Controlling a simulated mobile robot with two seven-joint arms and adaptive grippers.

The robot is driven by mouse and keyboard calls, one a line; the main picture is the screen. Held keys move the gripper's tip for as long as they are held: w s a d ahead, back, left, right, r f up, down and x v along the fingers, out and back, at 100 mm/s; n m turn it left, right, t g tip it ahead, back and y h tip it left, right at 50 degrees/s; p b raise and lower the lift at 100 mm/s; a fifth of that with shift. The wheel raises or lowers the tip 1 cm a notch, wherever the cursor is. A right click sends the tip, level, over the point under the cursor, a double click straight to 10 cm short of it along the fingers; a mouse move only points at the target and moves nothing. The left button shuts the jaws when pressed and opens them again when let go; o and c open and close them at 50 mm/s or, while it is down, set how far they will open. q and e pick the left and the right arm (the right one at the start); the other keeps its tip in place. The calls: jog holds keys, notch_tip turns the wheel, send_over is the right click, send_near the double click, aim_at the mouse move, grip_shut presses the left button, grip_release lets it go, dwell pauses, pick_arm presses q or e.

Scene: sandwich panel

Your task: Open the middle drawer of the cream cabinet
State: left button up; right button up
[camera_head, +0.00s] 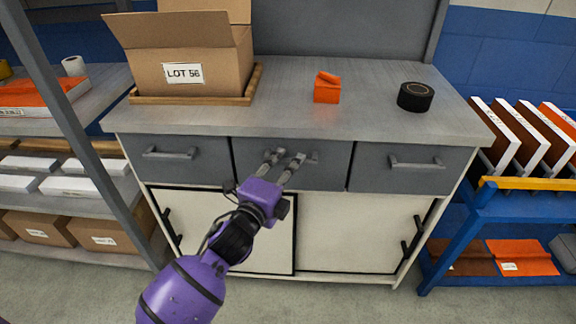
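The cream cabinet (340,232) has a grey worktop and three grey drawers in a row above its cream doors. The middle drawer (328,178) looks shut, its front level with the drawers on either side. The right end of its bar handle (313,158) shows beside my gripper; the rest is partly hidden by the fingers. My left gripper (285,156) is in front of this drawer at handle height, its two fingers spread apart with a gap between them. Whether the fingertips touch the handle I cannot tell. My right gripper is out of view.
A cardboard box (218,62) on a wooden tray, an orange block (327,92) and a black tape roll (415,97) stand on the worktop. A grey post and shelving (90,187) are at left, a blue rack (455,240) at right. Floor before the cabinet is clear.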

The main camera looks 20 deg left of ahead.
pick_arm(q)
jog(key=shift+w, duration=0.3)
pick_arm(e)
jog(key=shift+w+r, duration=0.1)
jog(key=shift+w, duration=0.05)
pick_arm(q)
grip_shut()
jog(key=shift+d, duration=0.1)
